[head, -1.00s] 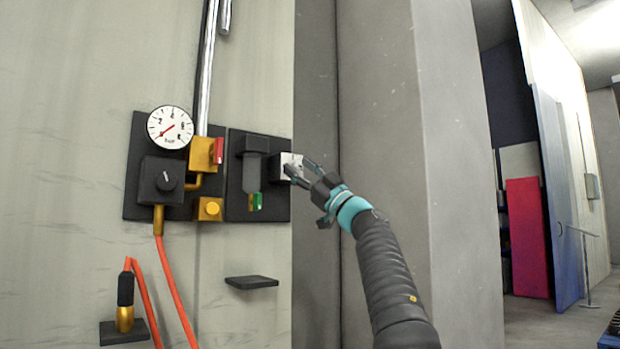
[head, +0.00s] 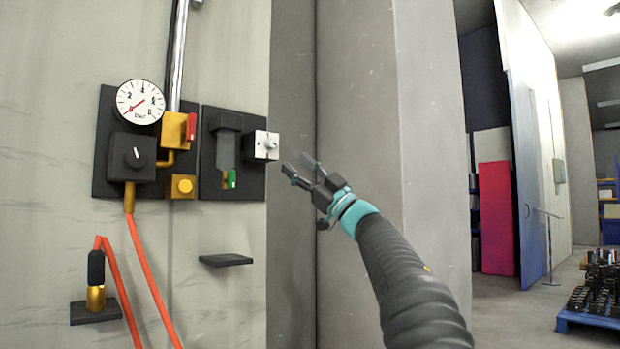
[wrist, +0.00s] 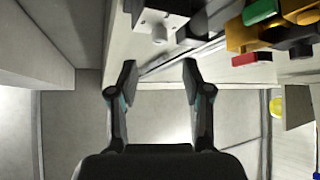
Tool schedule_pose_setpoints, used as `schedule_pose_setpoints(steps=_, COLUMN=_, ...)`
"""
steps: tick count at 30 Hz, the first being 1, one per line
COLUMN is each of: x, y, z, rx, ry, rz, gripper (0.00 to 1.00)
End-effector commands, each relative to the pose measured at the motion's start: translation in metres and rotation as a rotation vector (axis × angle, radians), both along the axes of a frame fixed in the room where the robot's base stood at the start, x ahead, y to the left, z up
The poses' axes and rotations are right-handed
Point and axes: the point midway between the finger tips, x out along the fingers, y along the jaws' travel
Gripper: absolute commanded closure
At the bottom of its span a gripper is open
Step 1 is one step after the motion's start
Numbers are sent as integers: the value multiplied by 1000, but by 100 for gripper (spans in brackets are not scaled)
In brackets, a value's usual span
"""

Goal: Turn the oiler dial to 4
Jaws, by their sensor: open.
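The oiler dial is a grey knob (head: 269,146) on a white plate (head: 261,137) at the right edge of the black oiler panel (head: 212,187). A small dark mark shows on the plate left of the knob, too small to read surely. My gripper (head: 299,165) is open and empty, to the right of the dial and apart from it. In the wrist view the knob (wrist: 158,34) and its white block (wrist: 168,7) lie at the top, just beyond the open fingers of my gripper (wrist: 160,72). The knob's setting cannot be read.
Left of the dial are a green tab (head: 230,179), a yellow valve with a red handle (head: 190,127), a pressure gauge (head: 140,102) and a black regulator knob (head: 136,157). A small black shelf (head: 226,260) juts out below. A grey pillar (head: 357,130) stands right of the panel.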

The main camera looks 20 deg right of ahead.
Motion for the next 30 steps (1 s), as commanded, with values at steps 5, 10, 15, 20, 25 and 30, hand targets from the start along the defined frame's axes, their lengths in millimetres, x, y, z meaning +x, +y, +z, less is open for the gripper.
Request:
schedule_pose_setpoints(steps=5, x=-12, y=-13, z=-14, rx=1, ry=1, rz=-2, gripper=51)
schedule_pose_setpoints(steps=10, x=-18, y=-18, z=-21, rx=1, ry=1, rz=1, gripper=51)
schedule_pose_setpoints(steps=15, x=-20, y=-20, z=-23, rx=0, ry=-1, rz=0, gripper=51)
schedule_pose_setpoints(steps=20, x=-20, y=-20, z=-23, rx=0, ry=-1, rz=0, gripper=51)
schedule_pose_setpoints(steps=25, x=-26, y=-1, z=-27, rx=-4, ry=-13, rz=26, gripper=51)
schedule_pose_setpoints(steps=30, x=-64, y=52, z=-28, rx=54, ry=-44, rz=99, gripper=51)
